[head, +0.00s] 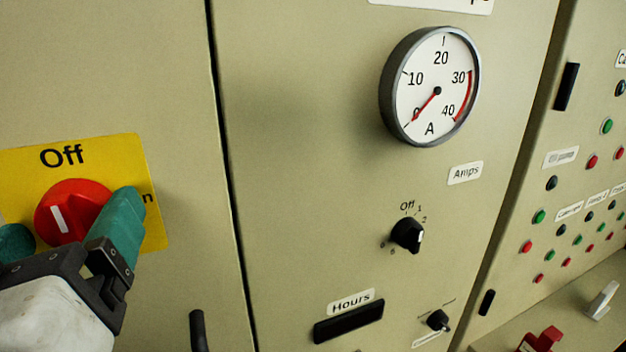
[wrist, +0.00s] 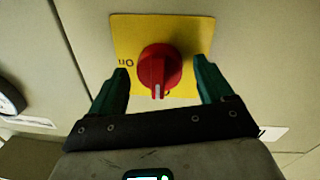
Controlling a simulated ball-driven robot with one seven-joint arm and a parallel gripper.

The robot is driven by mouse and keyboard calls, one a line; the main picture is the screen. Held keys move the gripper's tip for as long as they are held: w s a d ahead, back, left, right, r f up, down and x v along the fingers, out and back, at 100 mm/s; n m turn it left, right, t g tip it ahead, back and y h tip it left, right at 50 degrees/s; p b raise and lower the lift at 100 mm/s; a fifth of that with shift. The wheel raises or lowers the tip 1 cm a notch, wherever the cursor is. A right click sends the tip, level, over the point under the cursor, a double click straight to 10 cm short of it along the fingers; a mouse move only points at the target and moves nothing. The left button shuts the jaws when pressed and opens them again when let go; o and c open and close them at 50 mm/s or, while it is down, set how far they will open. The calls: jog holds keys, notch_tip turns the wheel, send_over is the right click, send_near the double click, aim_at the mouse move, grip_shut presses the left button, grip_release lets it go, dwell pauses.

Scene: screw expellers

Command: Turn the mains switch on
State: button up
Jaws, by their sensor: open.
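The mains switch is a red rotary knob (head: 72,200) on a yellow plate (head: 130,155) at the left of the head view. Its white mark points up toward "Off"; "On" on the right is partly hidden by a finger. The wrist view shows the knob (wrist: 160,66) and plate (wrist: 185,25) upside down, with the mark at the bottom. My gripper (head: 66,232) is open, its green fingers on either side of the knob. In the wrist view, gaps show between the knob and both fingers of my gripper (wrist: 161,78). I cannot tell how deep the fingertips reach.
An ammeter (head: 430,88) at zero, a black selector knob (head: 407,234) and an hours counter (head: 348,322) are on the panel to the right. A black door handle (head: 198,330) sticks out below right of the switch. Buttons fill the far right panel.

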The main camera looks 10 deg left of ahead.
grip_shut()
dwell(0.7)
